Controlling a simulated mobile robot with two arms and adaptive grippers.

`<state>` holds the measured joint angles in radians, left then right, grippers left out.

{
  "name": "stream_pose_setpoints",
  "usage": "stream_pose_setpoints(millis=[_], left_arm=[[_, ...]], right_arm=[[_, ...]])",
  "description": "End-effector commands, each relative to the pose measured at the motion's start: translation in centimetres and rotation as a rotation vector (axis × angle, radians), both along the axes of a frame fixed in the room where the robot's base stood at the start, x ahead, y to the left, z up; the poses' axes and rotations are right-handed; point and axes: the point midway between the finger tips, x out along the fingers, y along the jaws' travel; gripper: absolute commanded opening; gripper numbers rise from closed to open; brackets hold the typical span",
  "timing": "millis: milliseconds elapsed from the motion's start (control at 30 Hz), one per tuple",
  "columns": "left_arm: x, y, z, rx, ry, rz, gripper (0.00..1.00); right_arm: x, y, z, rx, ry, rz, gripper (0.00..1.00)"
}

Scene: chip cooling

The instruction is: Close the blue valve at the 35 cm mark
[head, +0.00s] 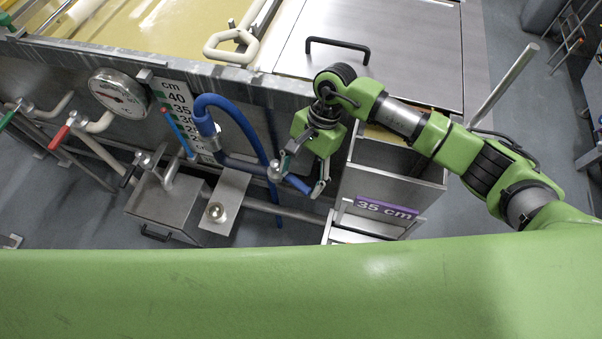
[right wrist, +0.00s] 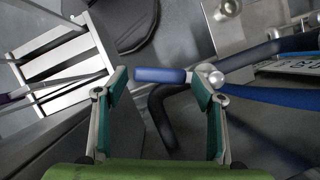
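The blue valve handle (head: 297,184) sticks out from a metal valve body (head: 274,172) on the pipe below the tank wall. My right gripper (head: 298,182) is open at the handle, its fingers to either side of it. In the right wrist view the blue handle (right wrist: 160,75) lies crosswise between the fingertips of my right gripper (right wrist: 158,82); I cannot tell whether they touch it. The cm scale (head: 180,108) stands on the tank wall, with a thin blue sight tube (head: 178,133) beside it. A purple sign (head: 385,209) reads 35 cm. My left gripper is out of view.
A blue hose (head: 240,118) loops down by the valve. Metal steps (head: 345,236) stand close to the right of my right gripper. The tank holds yellowish liquid (head: 160,28).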

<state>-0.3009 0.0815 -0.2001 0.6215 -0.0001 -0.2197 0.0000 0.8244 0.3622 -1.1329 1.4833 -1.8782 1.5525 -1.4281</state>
Motion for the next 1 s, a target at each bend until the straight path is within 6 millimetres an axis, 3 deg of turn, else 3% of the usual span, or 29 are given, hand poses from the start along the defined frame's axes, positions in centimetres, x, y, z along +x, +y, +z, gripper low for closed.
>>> stream_pose_setpoints(millis=[33, 167, 567, 1000], left_arm=[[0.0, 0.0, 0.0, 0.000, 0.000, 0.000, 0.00], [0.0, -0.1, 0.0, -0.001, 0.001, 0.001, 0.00], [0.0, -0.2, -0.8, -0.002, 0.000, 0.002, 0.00], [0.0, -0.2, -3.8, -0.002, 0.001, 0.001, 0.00]], right_arm=[[0.0, 0.0, 0.0, 0.000, 0.000, 0.000, 0.45], [0.0, 0.0, 0.0, 0.000, 0.000, 0.000, 0.13], [-0.2, 0.1, -0.2, 0.001, -0.001, -0.074, 0.13], [-1.5, 1.8, -0.3, 0.003, -0.003, -0.427, 0.13]])
